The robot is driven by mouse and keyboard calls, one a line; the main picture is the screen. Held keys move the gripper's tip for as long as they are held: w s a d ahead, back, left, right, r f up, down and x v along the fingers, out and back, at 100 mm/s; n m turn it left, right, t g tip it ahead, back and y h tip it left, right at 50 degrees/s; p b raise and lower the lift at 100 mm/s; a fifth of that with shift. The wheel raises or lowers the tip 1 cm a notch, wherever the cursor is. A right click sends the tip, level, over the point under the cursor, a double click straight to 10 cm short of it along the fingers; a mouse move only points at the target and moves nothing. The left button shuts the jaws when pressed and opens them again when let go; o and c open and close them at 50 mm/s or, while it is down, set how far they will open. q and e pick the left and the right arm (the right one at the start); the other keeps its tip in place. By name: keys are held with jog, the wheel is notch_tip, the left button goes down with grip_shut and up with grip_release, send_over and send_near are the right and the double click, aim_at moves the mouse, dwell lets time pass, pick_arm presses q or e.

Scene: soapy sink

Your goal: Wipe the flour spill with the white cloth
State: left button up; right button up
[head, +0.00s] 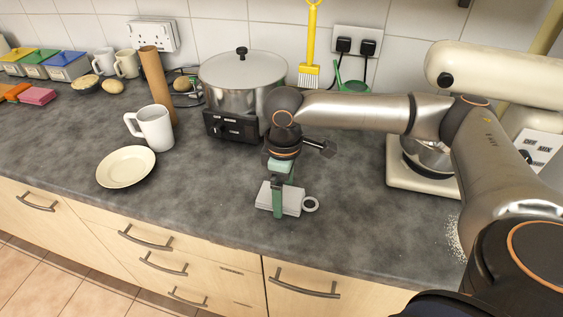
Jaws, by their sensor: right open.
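The flour spill (454,240) is a white speckled patch on the dark counter at the right, partly hidden behind my arm. A pale, flat, folded-looking piece (291,200) lies under my right gripper near the counter's front edge; it may be the white cloth, but I cannot be sure. My right gripper (278,205) points down over this piece, with a green finger in front of it. The gripper is open. I cannot tell whether the fingers touch the piece. A small grey ring sits at its right end. My left gripper is not in view.
A steel pot (242,83) on a black hob stands behind the gripper. A white mug (152,128), a cream plate (126,167) and a cardboard tube (157,85) are to the left. A cream stand mixer (490,72) stands at the right. The counter between gripper and spill is clear.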

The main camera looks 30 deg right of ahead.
notch_tip(320, 180, up, 12)
jog(key=p, duration=0.1)
jog(key=shift+a+r, duration=0.25)
jog(key=shift+a, duration=0.05)
